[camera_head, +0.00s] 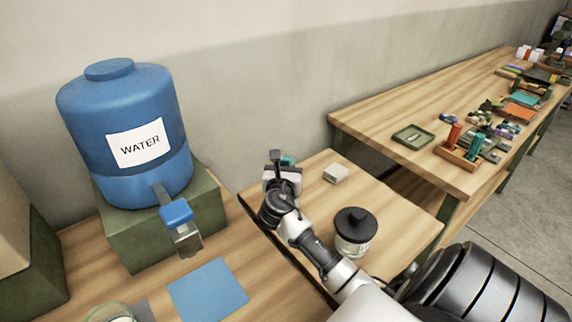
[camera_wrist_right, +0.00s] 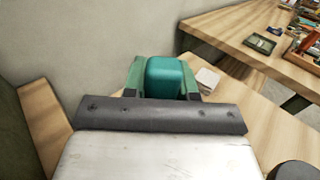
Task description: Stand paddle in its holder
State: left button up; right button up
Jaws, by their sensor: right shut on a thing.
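My right gripper (camera_head: 283,160) is above the near wooden table, at its back edge by the wall. It is shut on a teal block (camera_wrist_right: 165,77) with rounded edges, held between two green fingers in the wrist view. A bit of the teal block shows behind the gripper in the head view (camera_head: 289,160). It may be part of the paddle; its full shape is hidden. On the far table, a brown wooden rack (camera_head: 456,157) holds upright red and teal pieces; I cannot tell whether it is the paddle's holder. My left gripper is out of view.
A blue water jug (camera_head: 125,110) stands on a green box at left, with a blue card (camera_head: 207,290) in front. A black-lidded jar (camera_head: 354,232) and a small pale block (camera_head: 335,173) are near my right arm. A green tray (camera_head: 412,137) sits on the far table.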

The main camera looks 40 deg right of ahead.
jog(key=shift+f, duration=0.1)
jog(key=o, duration=0.9)
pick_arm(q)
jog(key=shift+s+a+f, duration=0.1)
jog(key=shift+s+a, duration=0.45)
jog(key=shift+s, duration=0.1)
pick_arm(e)
jog(key=shift+s+a, duration=0.2)
jog(key=shift+a, duration=0.05)
pick_arm(q)
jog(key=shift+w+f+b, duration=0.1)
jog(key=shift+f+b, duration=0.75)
jog(key=shift+b, duration=0.05)
pick_arm(e)
jog(key=v, duration=1.1)
jog(key=shift+s+a, duration=0.1)
jog(key=shift+a, duration=0.1)
